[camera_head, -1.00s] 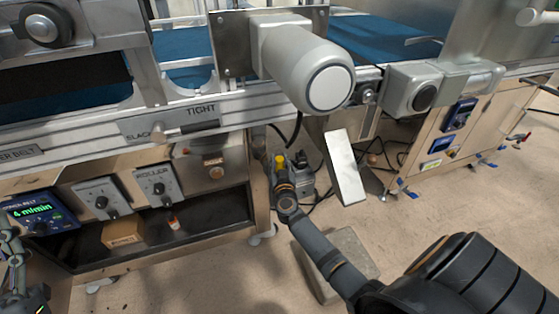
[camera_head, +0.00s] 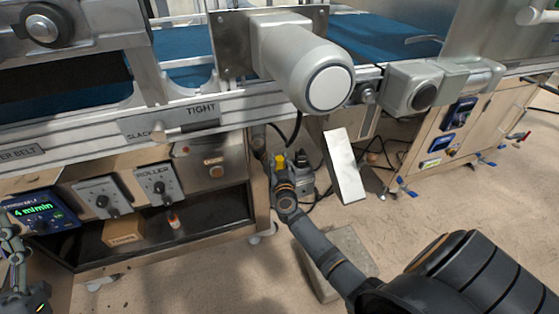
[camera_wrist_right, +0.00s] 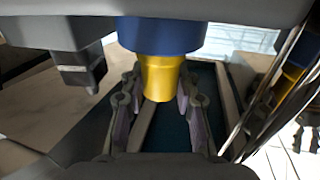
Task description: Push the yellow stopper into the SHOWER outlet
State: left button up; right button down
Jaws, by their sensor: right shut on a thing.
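In the head view my right gripper (camera_head: 282,172) reaches in under the machine, left of the hanging white plate. A small yellow stopper (camera_head: 280,161) shows at its tip. In the right wrist view the yellow stopper (camera_wrist_right: 162,76) stands between the two fingers of my right gripper (camera_wrist_right: 160,108), which is shut on it. The stopper's upper end meets a blue cylindrical part (camera_wrist_right: 160,36); I cannot tell whether this is the SHOWER outlet or how far the stopper is in. My left gripper (camera_head: 14,248) is partly visible at the left edge, its fingers unclear.
A large grey motor (camera_head: 305,68) overhangs the arm. A white plate (camera_head: 345,166) hangs close to its right. A control cabinet with a shelf (camera_head: 190,215) stands left of it. A grey block (camera_head: 345,250) lies on the floor under the arm. Another yellow-and-blue part (camera_wrist_right: 287,82) is at right.

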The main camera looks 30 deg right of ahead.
jog(key=shift+f, duration=0.3)
jog(key=c, duration=0.9)
grip_release()
jog(key=shift+r, duration=0.1)
notch_tip(320, 180, up, 10)
jog(key=shift+f, duration=0.1)
jog(key=shift+s+f, duration=0.1)
